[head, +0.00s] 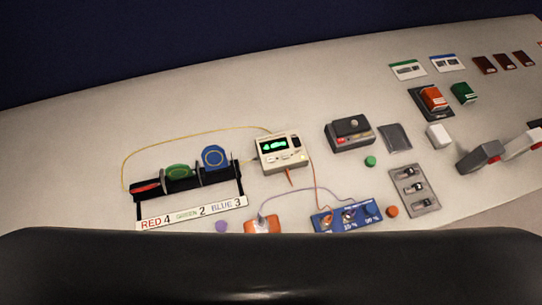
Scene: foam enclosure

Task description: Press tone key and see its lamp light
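A dark box (350,134) with a round grey knob or key on its black top stands right of the middle of the table. Small red marks show on its front face; I cannot tell whether one is a lamp or is lit. It may be the tone key, but no readable label confirms this. Neither of my grippers shows in the head view, and nothing touches the box.
A meter (282,152) with a lit green display stands left of the box, wired to a blue panel (347,215). A rack (190,213) holds coloured discs. A grey switch plate (414,190) and grey lever-like block (480,156) lie right. A dark curved form hides the front.

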